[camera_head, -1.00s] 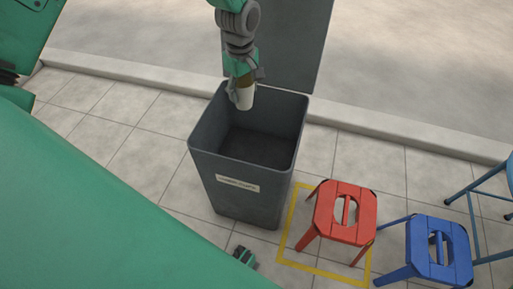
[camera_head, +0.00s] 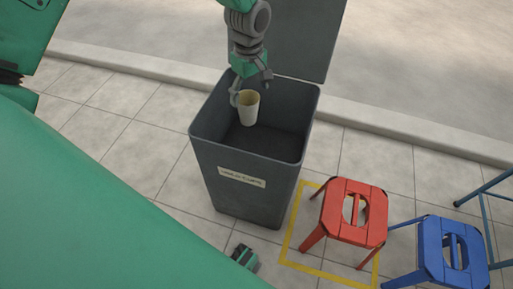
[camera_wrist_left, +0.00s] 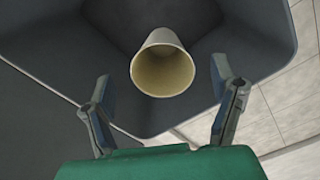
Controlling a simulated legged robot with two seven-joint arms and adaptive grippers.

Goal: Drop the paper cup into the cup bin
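The paper cup (camera_head: 248,110) is pale with a tan inside. It is over the open mouth of the dark grey cup bin (camera_head: 245,190), which has a pale label on its front. My left gripper (camera_head: 252,90) is above the bin, its fingers spread. In the left wrist view the cup (camera_wrist_left: 162,65) is beyond the fingertips of my left gripper (camera_wrist_left: 165,95), with clear gaps on both sides and its mouth facing the camera. The bin's grey inside (camera_wrist_left: 50,50) lies behind it. A small green and grey part low in the head view may be my right gripper; I cannot be sure.
A red stool (camera_head: 352,215) stands right of the bin, by a yellow outline on the tiles. A blue stool (camera_head: 450,250) and a blue frame (camera_head: 490,190) are further right. The bin's raised lid (camera_head: 300,40) is behind. Tiles left of the bin are clear.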

